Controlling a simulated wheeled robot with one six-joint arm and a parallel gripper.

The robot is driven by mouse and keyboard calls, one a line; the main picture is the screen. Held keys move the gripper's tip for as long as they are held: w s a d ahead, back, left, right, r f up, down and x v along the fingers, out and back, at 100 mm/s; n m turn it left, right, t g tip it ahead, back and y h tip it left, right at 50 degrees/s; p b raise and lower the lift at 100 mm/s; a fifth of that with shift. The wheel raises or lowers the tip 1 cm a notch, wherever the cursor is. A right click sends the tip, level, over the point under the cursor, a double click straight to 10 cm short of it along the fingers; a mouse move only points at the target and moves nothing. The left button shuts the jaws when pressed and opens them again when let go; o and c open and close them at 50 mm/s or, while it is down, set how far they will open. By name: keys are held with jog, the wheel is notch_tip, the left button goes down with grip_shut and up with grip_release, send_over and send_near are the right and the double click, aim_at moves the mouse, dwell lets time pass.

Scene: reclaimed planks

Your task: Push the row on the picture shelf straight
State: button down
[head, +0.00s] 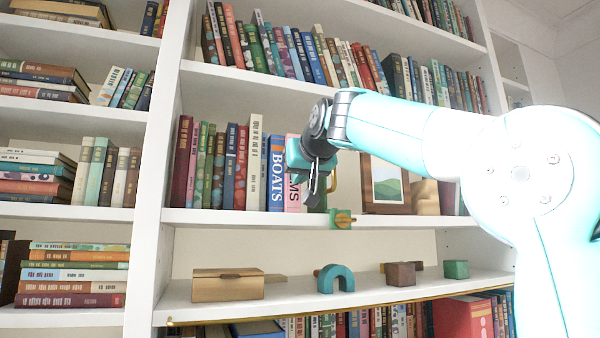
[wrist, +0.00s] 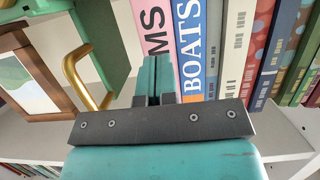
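On the picture shelf (head: 235,217) a row of upright books runs from dark red at the left to the blue BOATS book (head: 277,173) and a pink book (head: 293,198). The BOATS book (wrist: 190,40) and pink book (wrist: 154,25) also show in the wrist view. A green block with a brass handle (head: 340,219) sits at the shelf edge, right of the row. My gripper (head: 314,180) is in front of the row's right end, partly hiding the pink book. In the wrist view its teal fingers (wrist: 156,72) are together, with nothing visible between them. Contact with the books is unclear.
A framed picture (head: 386,185) stands right of the green block, with a tan object (head: 425,198) beside it. The lower shelf holds a wooden box (head: 228,285), a teal arch (head: 335,278), a brown cube (head: 401,274) and a green cube (head: 455,269).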

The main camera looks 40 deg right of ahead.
jog(key=shift+w+d+p, duration=0.2)
jog(key=shift+w+p, duration=0.05)
jog(key=shift+w, duration=0.3)
jog(key=shift+w+d+p, duration=0.15)
jog(key=shift+w+p, duration=0.05)
jog(key=shift+w, duration=0.35)
jog(key=s+b, duration=0.1)
jog(key=s, duration=0.1)
jog(key=s+a, duration=0.1)
jog(key=s, duration=0.1)
jog(key=shift+a+b, duration=0.1)
jog(key=shift+b, duration=0.3)
jog(key=s+a+f+n+g+y+b, duration=0.1)
jog(key=a+f+n+g+y+b, duration=0.3)
jog(key=f, duration=0.7)
jog(key=s+a+f+b, duration=0.2)
jog(key=a+f, duration=0.4)
jog(key=f, duration=0.5)
jog(key=s+a+f+n+g+y+b, duration=0.1)
jog(key=a+f+n+g+y+b, duration=0.3)
jog(key=f, duration=0.7)
jog(key=s+a+f+n+g+b, duration=0.1)
jog(key=s+a+f+g+b, duration=0.2)
jog(key=s+f, duration=0.8)
jog(key=s+a+f+n+g+b, duration=0.1)
jog(key=s+a+f+g+b, duration=0.2)
jog(key=s+f, duration=0.9)
jog(key=a+f, duration=0.3)
jog(key=f, duration=0.1)
jog(key=shift+a, duration=0.4)
